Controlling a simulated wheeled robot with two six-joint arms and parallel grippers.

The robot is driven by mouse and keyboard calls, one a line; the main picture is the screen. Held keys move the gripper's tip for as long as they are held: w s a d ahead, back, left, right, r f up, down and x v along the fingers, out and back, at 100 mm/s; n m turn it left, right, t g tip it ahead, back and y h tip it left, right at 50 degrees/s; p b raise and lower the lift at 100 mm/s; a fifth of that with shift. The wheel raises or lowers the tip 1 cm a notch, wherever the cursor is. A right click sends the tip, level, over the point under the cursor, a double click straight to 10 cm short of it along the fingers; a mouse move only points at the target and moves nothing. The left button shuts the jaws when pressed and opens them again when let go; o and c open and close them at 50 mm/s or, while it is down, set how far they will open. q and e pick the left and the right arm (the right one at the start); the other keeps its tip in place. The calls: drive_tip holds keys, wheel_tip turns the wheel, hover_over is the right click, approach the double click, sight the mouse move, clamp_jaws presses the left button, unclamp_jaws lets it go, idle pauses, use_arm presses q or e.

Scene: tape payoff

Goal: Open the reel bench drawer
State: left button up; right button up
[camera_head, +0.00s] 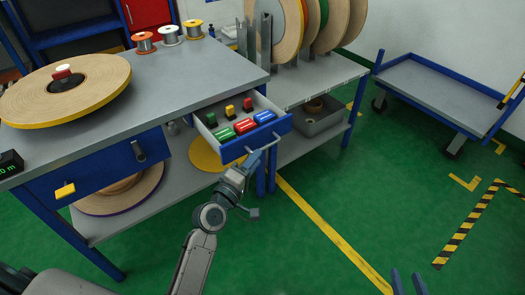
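The reel bench (190,85) stands at the left with a grey top and blue frame. Its drawer (225,155), under the right end of the top, is pulled out. Inside lie red, green and blue items in front and smaller green, yellow and red pieces behind. A pale bar handle (272,141) is on the blue drawer front. My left gripper (252,160) is at the handle's left end, its fingers close together and seemingly shut on it; the gripper partly hides that end. My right gripper (408,284) shows only two blue fingertips, apart and empty, at the bottom edge.
A large tape reel (100,85) and several small spools (169,34) sit on the bench. A second blue front with a dark latch (138,150) is at the left. A rack of reels (335,25) stands behind. A cart (440,95) is at the right. Green floor is clear between.

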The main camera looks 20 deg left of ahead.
use_arm(q)
drive_tip(key=v, duration=0.4)
use_arm(e)
drive_tip(key=shift+w+d+r+t, duration=0.1)
drive_tip(key=shift+w+r+t, duration=0.4)
drive_tip(key=shift+w+r, duration=0.35)
drive_tip(key=shift+s+r, duration=0.1)
drive_tip(key=shift+s, duration=0.05)
